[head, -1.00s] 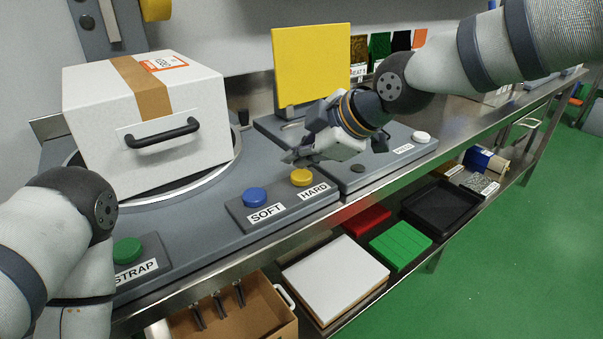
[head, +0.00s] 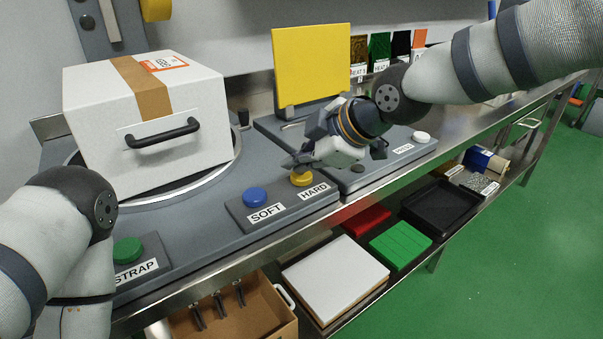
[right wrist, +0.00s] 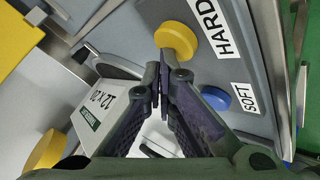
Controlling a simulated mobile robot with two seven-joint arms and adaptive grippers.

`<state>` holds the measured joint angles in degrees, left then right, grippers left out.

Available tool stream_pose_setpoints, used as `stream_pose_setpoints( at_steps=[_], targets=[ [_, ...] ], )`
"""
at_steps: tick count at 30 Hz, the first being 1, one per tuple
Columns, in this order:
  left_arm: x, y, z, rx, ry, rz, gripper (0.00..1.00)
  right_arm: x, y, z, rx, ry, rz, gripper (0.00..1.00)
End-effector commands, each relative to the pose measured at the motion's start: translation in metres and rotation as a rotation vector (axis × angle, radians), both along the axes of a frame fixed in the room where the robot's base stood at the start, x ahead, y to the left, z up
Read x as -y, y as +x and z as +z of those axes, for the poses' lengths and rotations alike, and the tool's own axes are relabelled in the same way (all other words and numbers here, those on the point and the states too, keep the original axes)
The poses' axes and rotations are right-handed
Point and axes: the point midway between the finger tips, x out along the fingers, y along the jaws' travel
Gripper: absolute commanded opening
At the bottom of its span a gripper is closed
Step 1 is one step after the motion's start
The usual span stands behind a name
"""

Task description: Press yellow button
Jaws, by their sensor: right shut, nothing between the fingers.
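The yellow button (head: 302,179) sits on the grey panel beside the HARD label, to the right of the blue button (head: 255,197) with the SOFT label. My right gripper (head: 296,164) is shut and empty, its fingertips just over the yellow button and hiding its back part. In the right wrist view the yellow button (right wrist: 176,40) lies just beyond the closed fingertips (right wrist: 160,68); I cannot tell whether they touch it. My left gripper is not in view; only my left arm shows at the left.
A white box (head: 150,105) with a black handle stands on a round plate behind the buttons. A green button (head: 127,250) marked STRAP is at front left. A yellow board (head: 312,65) stands behind my right gripper. A white button (head: 421,137) is further right.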

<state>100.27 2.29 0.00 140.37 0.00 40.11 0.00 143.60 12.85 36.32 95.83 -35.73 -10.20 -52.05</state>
Motion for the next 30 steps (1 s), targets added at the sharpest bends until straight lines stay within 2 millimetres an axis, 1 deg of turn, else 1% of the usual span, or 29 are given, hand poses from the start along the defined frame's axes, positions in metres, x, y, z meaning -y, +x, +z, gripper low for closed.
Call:
stream_pose_setpoints(
  at_steps=[18, 26, 30],
  targets=[
    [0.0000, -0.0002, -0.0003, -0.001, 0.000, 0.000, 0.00, 0.0001, -0.0004, -0.0085, -0.002, -0.001, 0.001, 0.00],
    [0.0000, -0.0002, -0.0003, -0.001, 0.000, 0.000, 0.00, 0.0002, -0.0004, -0.0083, -0.002, -0.001, 0.001, 0.00],
    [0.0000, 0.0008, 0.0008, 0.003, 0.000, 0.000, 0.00, 0.0004, -0.0001, -0.0038, -0.001, -0.001, 0.000, 0.00]
  ],
)
